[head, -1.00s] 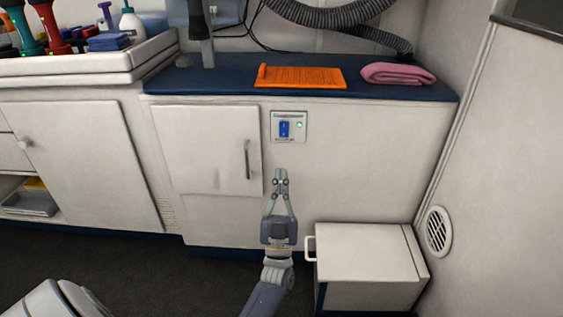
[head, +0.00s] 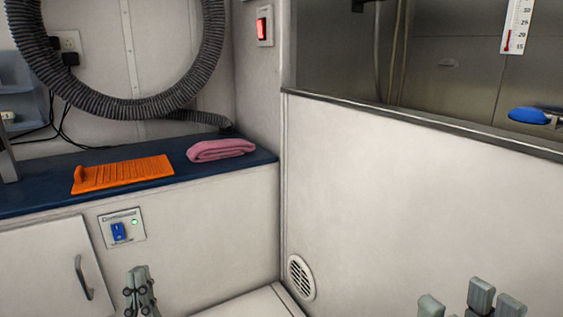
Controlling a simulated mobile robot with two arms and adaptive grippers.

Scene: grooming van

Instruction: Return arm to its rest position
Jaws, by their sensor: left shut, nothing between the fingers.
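My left gripper (head: 140,270) shows at the bottom left of the head view, pointing up in front of the white cabinet. Its fingers are together with nothing between them. The gripper's tips look apart from the panel. Grey finger parts of my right gripper (head: 470,301) show at the bottom right edge. The rest of it is cut off by the frame, and I cannot tell how far its fingers are apart.
An orange mat (head: 122,174) and a folded pink towel (head: 221,150) lie on the dark blue counter (head: 30,195). A cabinet door handle (head: 83,277) is left of my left gripper. A white wall panel (head: 420,200) with a round vent (head: 301,278) fills the right side.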

